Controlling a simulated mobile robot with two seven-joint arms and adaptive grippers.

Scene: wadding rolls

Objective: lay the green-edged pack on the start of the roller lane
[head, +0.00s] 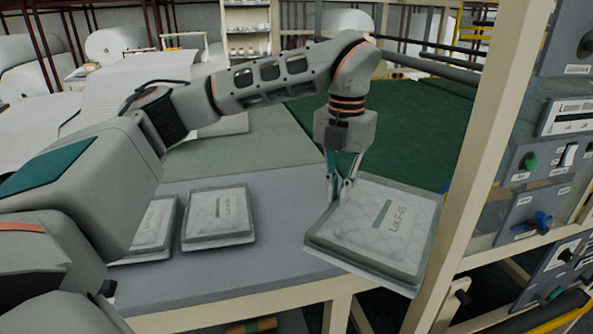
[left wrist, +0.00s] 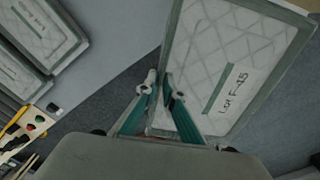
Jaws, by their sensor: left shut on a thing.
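The held pack (head: 378,233) is a flat, quilted white slab with a grey-green border and the label "Lot F-45". My left gripper (head: 340,192) is shut on its left edge, and the pack juts past the right front corner of the grey table. In the left wrist view the same pack (left wrist: 222,65) stretches up and right from my fingertips (left wrist: 162,92). Two similar packs, a nearer one (head: 219,216) and one farther left (head: 150,228), lie on the table. I cannot make out rollers of a lane. My right gripper is not in view.
The grey table (head: 275,245) has bare room between the packs and the gripper. Behind it lie a pale green surface (head: 255,150) and a dark green one (head: 425,135). A cream post (head: 483,165) stands close right of the held pack, beside control panels (head: 535,160).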

